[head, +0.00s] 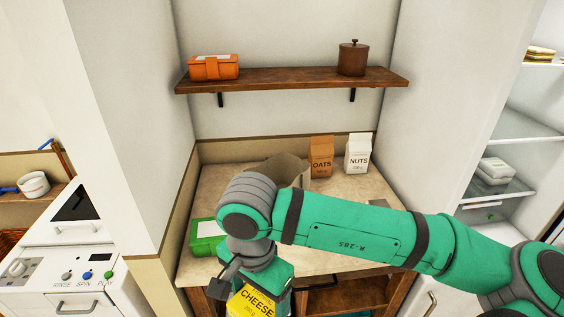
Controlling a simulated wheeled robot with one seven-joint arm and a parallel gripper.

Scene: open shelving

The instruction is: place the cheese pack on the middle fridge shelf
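The yellow cheese pack (252,303) is at the bottom of the head view, in front of the counter's edge, with its lower part cut off by the picture edge. My gripper (250,290) is at the pack and seems to hold it, since nothing else is seen bearing it. The fingertips are mostly hidden. The open fridge is at the far right. Its middle shelf (527,127) looks bare in the part I see. My gripper is well left of the fridge and lower than that shelf.
The counter (345,190) bears a green box (205,238), an oats carton (321,157) and a nuts carton (358,153). A wall shelf (290,78) hangs above. The upper fridge shelf holds a yellowish stack (541,54); the lower one holds a white container (496,171).

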